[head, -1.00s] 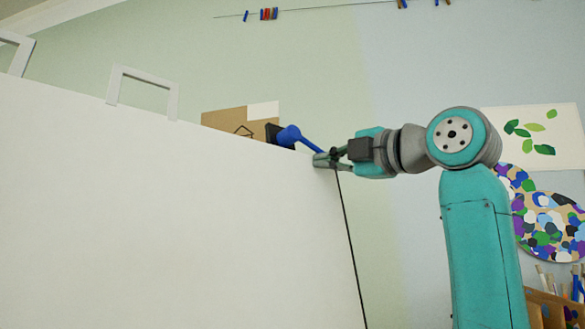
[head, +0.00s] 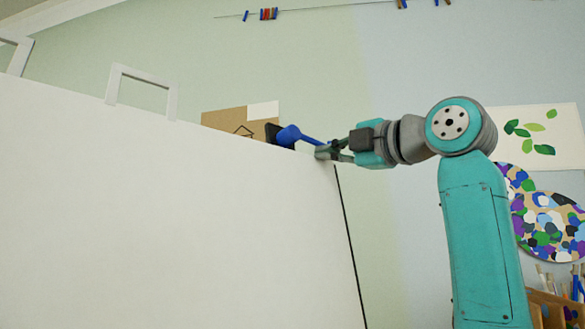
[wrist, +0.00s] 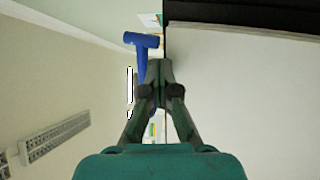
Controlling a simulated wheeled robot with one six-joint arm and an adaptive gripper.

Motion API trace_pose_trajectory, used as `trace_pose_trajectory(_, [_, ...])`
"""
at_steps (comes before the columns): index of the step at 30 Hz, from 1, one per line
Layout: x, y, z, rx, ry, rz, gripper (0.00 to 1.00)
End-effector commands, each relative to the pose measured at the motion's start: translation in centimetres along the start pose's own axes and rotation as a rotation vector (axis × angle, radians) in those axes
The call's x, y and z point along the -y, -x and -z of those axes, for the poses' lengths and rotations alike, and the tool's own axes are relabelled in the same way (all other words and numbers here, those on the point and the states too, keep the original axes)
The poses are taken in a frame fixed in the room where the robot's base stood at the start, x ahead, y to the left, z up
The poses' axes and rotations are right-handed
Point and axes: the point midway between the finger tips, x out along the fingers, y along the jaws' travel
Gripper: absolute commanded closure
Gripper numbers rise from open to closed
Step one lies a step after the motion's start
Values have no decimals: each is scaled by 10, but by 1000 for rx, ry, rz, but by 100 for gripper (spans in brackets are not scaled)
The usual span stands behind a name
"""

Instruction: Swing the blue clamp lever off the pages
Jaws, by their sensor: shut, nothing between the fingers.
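The blue clamp lever (head: 289,135) stands by a black clamp block (head: 274,133) at the top edge of a large white panel. Its thin handle points right, down toward my gripper. My gripper (head: 319,152) is shut and empty at the panel's upper right corner, its fingertips beside the handle's end. In the wrist view the lever (wrist: 145,52) shows as a blue T just left of my shut fingertips (wrist: 158,72); its lower part is partly hidden behind the fingers. I cannot tell whether they touch it. A brown sheet with a white piece (head: 228,122) shows behind the panel edge; no other pages are clear.
The large white panel (head: 160,220) fills the lower left, with white frame-like handles (head: 143,76) along its top edge. A leaf picture (head: 536,125) and a paint-spotted palette (head: 545,215) are at the right. Open wall lies above the lever.

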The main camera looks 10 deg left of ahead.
Motion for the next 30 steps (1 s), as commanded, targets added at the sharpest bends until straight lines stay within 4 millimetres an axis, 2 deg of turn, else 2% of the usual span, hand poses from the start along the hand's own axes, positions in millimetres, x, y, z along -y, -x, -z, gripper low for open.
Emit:
trace_pose_trajectory(5, [0, -2, -2, 1, -3, 2, 100])
trace_pose_trajectory(18, [-18, -6, -5, 1, -1, -2, 100])
trace_pose_trajectory(30, [-25, -1, -2, 0, 6, -12, 100])
